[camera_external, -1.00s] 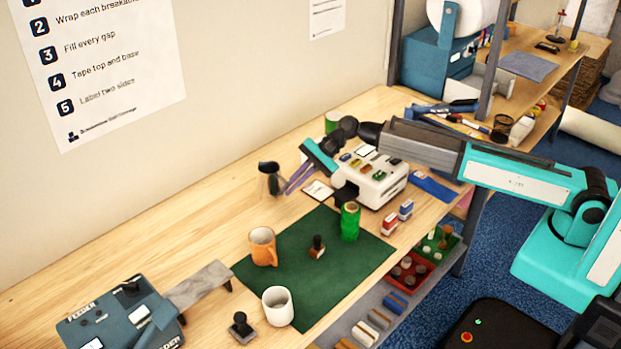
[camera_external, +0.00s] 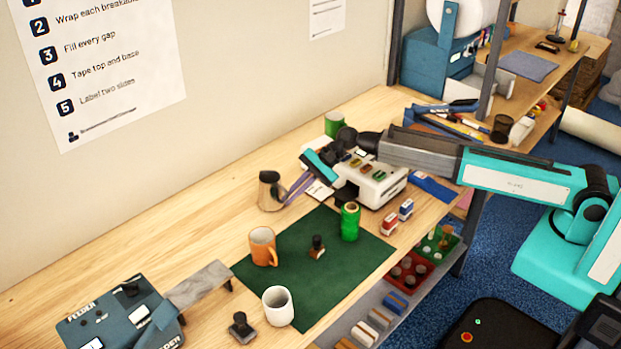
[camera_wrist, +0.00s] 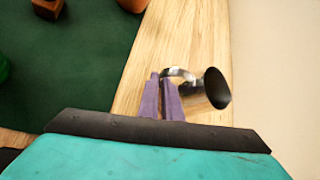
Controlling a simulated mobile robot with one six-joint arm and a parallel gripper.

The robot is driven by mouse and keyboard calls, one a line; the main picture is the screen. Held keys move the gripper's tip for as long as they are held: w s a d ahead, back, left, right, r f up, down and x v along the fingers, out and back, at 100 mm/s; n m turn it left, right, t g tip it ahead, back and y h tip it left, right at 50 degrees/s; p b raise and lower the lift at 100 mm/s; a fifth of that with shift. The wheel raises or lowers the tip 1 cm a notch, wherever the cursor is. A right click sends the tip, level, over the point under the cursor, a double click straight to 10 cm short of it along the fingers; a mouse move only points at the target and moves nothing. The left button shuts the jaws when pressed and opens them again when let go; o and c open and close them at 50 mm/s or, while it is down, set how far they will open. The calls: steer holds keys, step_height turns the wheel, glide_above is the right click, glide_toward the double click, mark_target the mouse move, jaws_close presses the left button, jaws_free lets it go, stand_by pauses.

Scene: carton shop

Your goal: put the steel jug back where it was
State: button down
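The steel jug (camera_external: 270,192) is a shiny metal vessel with a dark mouth, at the back of the wooden bench near the wall. In the wrist view the jug (camera_wrist: 216,88) shows to the right of the fingers, its curved handle reaching to the fingertips. My gripper (camera_external: 288,200) comes in from the right and its purple fingers are close together on the handle. In the wrist view the gripper (camera_wrist: 163,78) hides part of the handle. I cannot tell whether the jug's base touches the bench.
A white machine (camera_external: 375,187) stands right of the jug. Bare bench (camera_external: 190,235) lies to the jug's left.

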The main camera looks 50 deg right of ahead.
steer(key=shift+f, duration=0.15)
steer(key=c, duration=1.9)
jaws_free()
steer(key=shift+c, duration=0.2)
steer(key=b+v, duration=0.2)
steer(key=v, duration=1)
